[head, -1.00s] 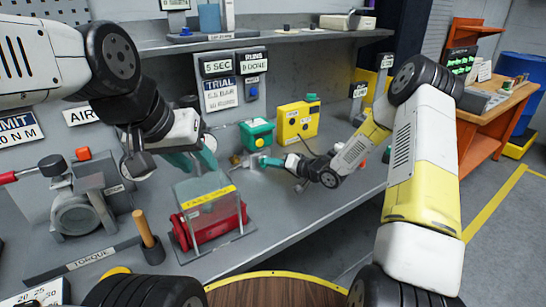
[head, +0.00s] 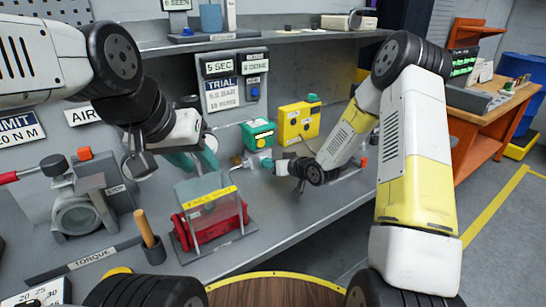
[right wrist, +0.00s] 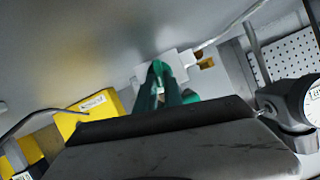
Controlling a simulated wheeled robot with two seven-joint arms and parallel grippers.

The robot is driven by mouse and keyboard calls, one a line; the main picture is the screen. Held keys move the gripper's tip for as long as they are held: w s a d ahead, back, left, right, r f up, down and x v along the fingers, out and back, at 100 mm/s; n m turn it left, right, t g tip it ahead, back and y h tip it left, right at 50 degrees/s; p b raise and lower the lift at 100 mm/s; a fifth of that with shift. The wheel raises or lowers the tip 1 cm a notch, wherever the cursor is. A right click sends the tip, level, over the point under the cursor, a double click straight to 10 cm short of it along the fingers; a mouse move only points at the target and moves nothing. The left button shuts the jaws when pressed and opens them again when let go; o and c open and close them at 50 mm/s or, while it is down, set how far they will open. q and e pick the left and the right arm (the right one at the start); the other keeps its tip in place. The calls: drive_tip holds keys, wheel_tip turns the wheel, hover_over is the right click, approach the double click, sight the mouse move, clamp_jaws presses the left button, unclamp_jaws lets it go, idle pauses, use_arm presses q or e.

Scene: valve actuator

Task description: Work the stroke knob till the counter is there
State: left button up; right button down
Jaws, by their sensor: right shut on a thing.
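A green-topped actuator box (head: 258,134) stands on the bench beside a yellow box. My right gripper (head: 262,164) is at the front of the green box, low over the bench. In the right wrist view its green fingers (right wrist: 160,83) come together in front of a pale block (right wrist: 172,65). The stroke knob is hidden between or behind these fingers. My left gripper (head: 196,160) hangs behind the clear-covered red unit, its teal fingers apart and empty. The counter panel (head: 255,61) on the back wall carries small text reading DONE; its digit is too blurred to read.
A yellow box (head: 298,122) stands right of the green one. The red unit under a clear cover (head: 212,212) stands in front of my left gripper. A valve body (head: 78,205) and wooden-handled tool (head: 148,235) are at left.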

drive_tip(key=shift+s+a+n+t+h, duration=0.1)
drive_tip(key=shift+n+t+h, duration=0.2)
drive_tip(key=shift+n+h, duration=0.4)
drive_tip(key=c, duration=1.5)
unclamp_jaws()
drive_tip(key=shift+o, duration=0.2)
drive_tip(key=v, duration=0.7)
drive_tip(key=shift+s+d+r, duration=0.1)
drive_tip(key=shift+s+d, duration=0.1)
drive_tip(key=shift+s, duration=0.15)
